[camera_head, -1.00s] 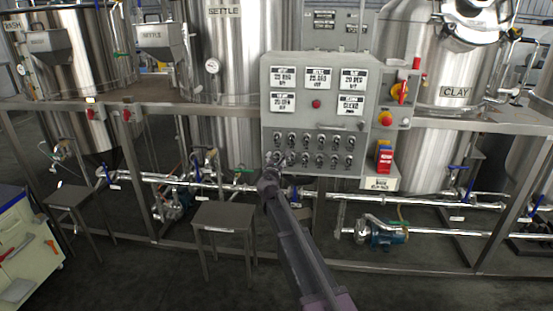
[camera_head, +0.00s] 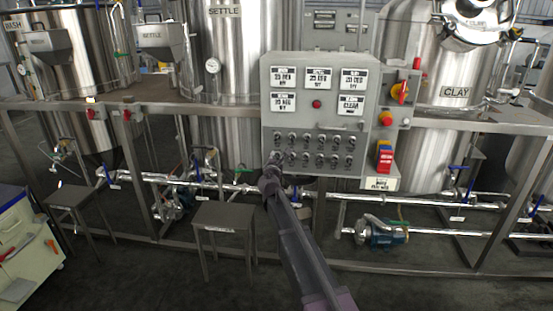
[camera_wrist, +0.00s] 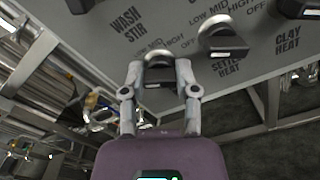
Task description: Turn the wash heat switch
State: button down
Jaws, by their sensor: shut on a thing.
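The grey control panel (camera_head: 314,169) stands ahead in the head view, with two rows of dark switches. My gripper (camera_wrist: 159,72) is at the lower-left end of these rows. In the wrist view its two fingers are shut on a dark switch knob (camera_wrist: 159,73), one finger on each side. The label under this knob is hidden by my gripper. The knob is left of the one marked SETTLE HEAT (camera_wrist: 225,45) and below the WASH STIR label (camera_wrist: 128,24). In the head view my gripper (camera_head: 274,163) covers the held knob.
The CLAY HEAT label (camera_wrist: 289,40) lies further right, with a knob above it. Pipes and a steel frame (camera_head: 230,244) run below. A grey stool (camera_head: 224,214) stands left of my arm.

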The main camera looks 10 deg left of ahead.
jog(key=shift+w+m, duration=0.1)
jog(key=shift+m, duration=0.3)
jog(key=m, duration=1.1)
jog(key=shift+m, duration=0.4)
jog(key=m, duration=1.1)
jog(key=shift+m, duration=0.3)
jog(key=shift+c, duration=1.8)
grip_release()
